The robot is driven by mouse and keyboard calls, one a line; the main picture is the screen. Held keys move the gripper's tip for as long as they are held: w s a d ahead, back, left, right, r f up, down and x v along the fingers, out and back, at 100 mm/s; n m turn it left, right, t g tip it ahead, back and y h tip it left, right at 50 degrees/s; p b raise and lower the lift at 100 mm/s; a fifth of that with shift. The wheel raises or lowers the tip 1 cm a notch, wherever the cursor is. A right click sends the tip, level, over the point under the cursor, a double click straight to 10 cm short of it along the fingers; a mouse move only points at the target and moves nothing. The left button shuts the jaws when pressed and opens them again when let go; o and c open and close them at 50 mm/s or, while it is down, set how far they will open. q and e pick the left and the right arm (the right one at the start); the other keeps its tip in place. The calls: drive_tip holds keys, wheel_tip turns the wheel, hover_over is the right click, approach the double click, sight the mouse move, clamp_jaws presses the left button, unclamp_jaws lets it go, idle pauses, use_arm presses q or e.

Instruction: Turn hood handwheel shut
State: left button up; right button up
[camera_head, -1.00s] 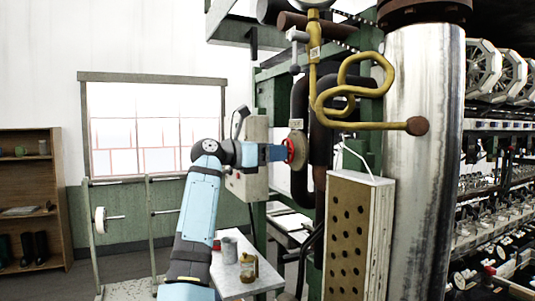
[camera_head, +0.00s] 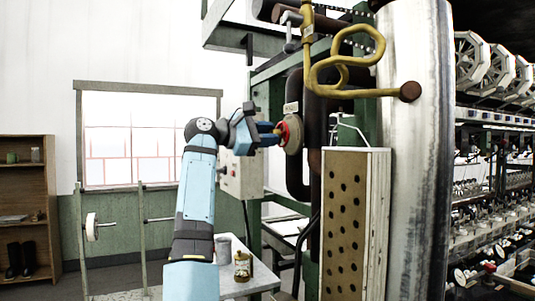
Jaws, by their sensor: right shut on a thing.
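The hood handwheel (camera_head: 293,135) is a small round wheel, tan at the rim with red toward my gripper, mounted on the dark vertical pipe at the centre of the head view. My right gripper (camera_head: 280,132) reaches it from the left, with blue fingers shut on the wheel's near side. The fingers and wrist hide part of the wheel, and I cannot tell how far it is turned. My left gripper is not in view.
A yellow bent pipe (camera_head: 345,72) hangs above right of the wheel. A large metal column (camera_head: 418,170) and a perforated panel (camera_head: 343,220) stand to the right. A table (camera_head: 262,275) below holds a grey mug (camera_head: 223,244) and a jar (camera_head: 243,266).

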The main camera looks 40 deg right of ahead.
use_arm(q)
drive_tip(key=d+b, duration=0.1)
drive_tip(key=b, duration=0.3)
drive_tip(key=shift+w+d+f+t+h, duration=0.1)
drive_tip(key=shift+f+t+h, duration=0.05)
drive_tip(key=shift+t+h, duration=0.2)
use_arm(e)
drive_tip(key=m, duration=1.5)
drive_tip(key=shift+f, duration=0.1)
drive_tip(key=o, duration=0.8)
drive_tip(key=shift+a, duration=0.1)
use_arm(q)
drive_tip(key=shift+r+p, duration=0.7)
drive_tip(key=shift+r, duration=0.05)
use_arm(e)
drive_tip(key=v, duration=0.6)
drive_tip(key=shift+w+a, duration=0.1)
drive_tip(key=shift+a, duration=0.3)
